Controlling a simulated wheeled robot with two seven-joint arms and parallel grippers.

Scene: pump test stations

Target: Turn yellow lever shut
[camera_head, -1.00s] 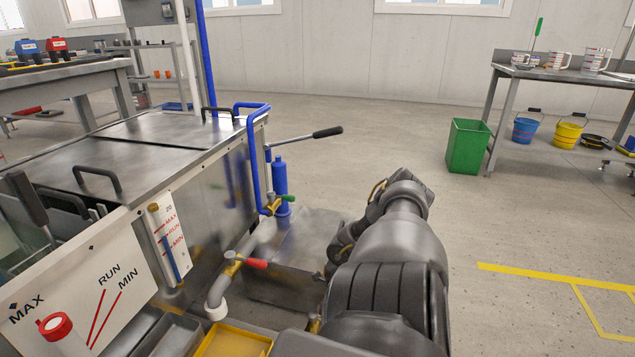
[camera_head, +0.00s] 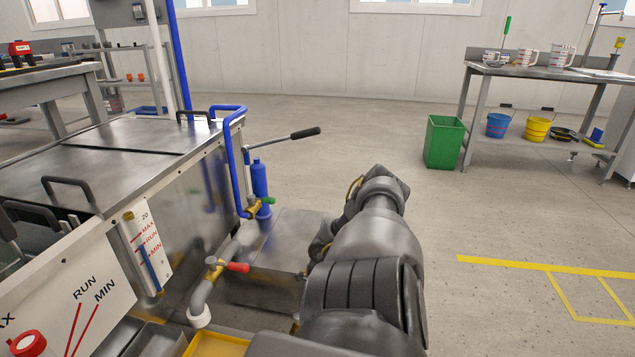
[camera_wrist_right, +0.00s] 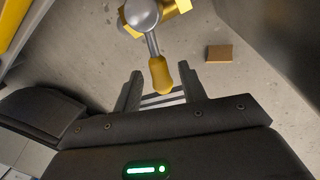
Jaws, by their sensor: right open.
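The yellow lever (camera_wrist_right: 161,77) shows in the right wrist view, with a yellow grip on a short metal stem. The stem joins a round metal hub (camera_wrist_right: 140,14) on a brass-coloured valve body (camera_wrist_right: 176,7). My right gripper (camera_wrist_right: 160,70) is open, and the grip's end appears between its two fingers. I cannot tell whether either finger touches it. In the head view my right arm hides this gripper and the yellow lever. My left gripper is not in view.
A red-handled valve (camera_head: 237,267) and a green-handled valve (camera_head: 266,201) are on the pipes beside the steel tank (camera_head: 185,185). A blue cylinder (camera_head: 260,182) stands near a long black-handled bar (camera_head: 304,133). A green bin (camera_head: 443,142) stands on open floor.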

